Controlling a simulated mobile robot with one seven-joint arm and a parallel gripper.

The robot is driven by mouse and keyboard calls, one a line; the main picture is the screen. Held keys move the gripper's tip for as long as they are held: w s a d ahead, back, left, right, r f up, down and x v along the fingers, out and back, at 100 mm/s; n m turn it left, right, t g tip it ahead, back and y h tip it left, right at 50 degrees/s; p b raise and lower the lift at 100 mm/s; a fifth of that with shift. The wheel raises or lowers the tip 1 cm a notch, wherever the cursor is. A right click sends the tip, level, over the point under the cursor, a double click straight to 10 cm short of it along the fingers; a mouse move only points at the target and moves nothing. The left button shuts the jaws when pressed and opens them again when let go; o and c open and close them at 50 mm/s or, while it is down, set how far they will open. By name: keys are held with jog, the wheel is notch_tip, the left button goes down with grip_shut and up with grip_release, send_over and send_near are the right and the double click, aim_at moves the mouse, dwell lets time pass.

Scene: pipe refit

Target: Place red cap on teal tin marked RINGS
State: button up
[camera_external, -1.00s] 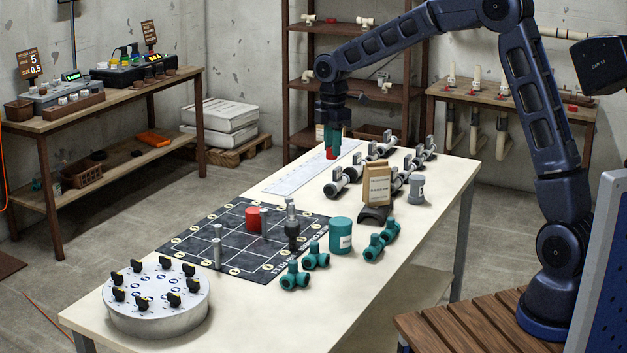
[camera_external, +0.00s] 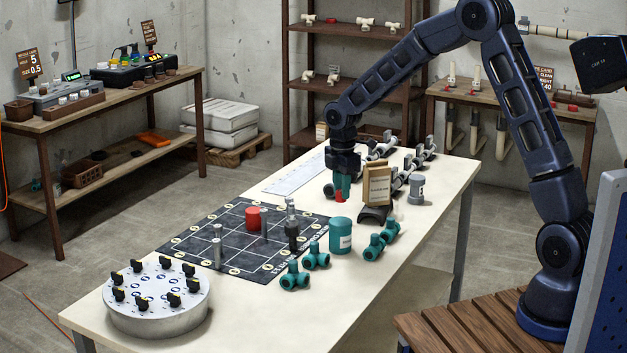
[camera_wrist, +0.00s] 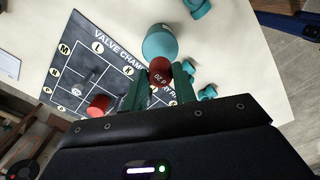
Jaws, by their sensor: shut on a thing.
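My gripper (camera_external: 342,187) is shut on a small red cap (camera_external: 340,197) and holds it near the middle of the table, behind the teal tin. The red cap (camera_wrist: 160,75) also shows between the green fingertips (camera_wrist: 158,88) in the wrist view, with small lettering on its face. The teal tin (camera_external: 340,238) stands upright on the white table beside the dark board, with a pale label too small to read. In the wrist view the tin (camera_wrist: 160,43) lies just beyond the cap, which partly overlaps its edge in the picture. Whether they touch cannot be told there; outside, they are apart.
A brown box on a dark stand (camera_external: 377,186) is close to the right of my gripper. Teal pipe fittings (camera_external: 316,255) lie around the tin. A dark board (camera_external: 215,245) with a red cylinder (camera_external: 253,218) and grey posts is to the left. Pipes with valves lie behind.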

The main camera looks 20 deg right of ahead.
jog(key=shift+f, duration=2.95)
jog(key=o, duration=0.9)
jog(key=shift+f, duration=0.1)
jog(key=shift+o, duration=0.2)
